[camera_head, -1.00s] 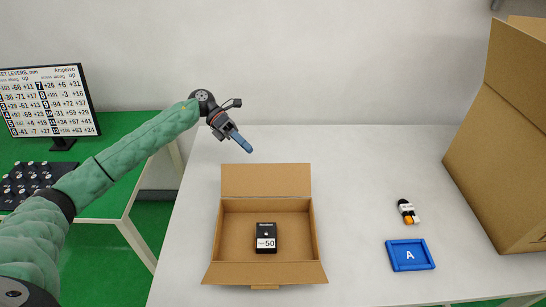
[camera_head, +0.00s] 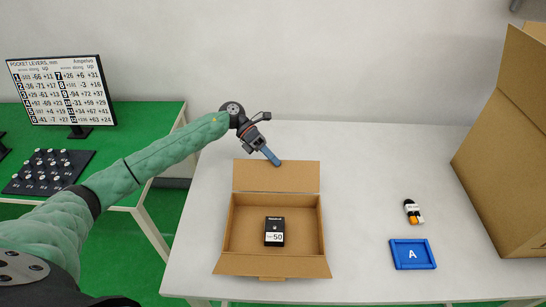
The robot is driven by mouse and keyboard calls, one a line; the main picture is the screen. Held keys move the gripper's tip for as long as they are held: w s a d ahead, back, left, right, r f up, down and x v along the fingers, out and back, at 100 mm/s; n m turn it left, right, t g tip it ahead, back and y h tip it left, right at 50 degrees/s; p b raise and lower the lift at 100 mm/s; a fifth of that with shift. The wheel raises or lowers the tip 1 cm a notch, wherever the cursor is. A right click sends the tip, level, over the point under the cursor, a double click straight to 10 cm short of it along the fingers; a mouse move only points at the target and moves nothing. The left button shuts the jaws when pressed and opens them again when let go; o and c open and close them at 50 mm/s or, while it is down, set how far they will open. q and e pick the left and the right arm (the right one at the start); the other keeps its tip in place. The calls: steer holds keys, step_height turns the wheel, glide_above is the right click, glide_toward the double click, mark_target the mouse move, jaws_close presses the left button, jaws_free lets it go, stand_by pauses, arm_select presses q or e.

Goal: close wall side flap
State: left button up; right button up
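A small open cardboard box (camera_head: 231,226) stands on the white table. Its wall side flap (camera_head: 276,176) stands up and leans back at the far edge. Its near flap (camera_head: 272,266) is folded outward toward me. A black device (camera_head: 275,231) marked 50 lies inside the box. My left gripper (camera_head: 271,157) is at the top edge of the wall side flap, its blue fingertips pointing down and right. The fingers look together with nothing between them. I cannot tell whether they touch the flap. My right gripper is not in view.
A blue tray (camera_head: 398,263) marked A and a small black, white and orange item (camera_head: 413,212) lie to the right. A large cardboard box (camera_head: 508,165) stands at the right edge. A green table (camera_head: 120,185) with a sign (camera_head: 62,90) stands left.

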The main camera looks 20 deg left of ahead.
arm_select(q)
jaws_close()
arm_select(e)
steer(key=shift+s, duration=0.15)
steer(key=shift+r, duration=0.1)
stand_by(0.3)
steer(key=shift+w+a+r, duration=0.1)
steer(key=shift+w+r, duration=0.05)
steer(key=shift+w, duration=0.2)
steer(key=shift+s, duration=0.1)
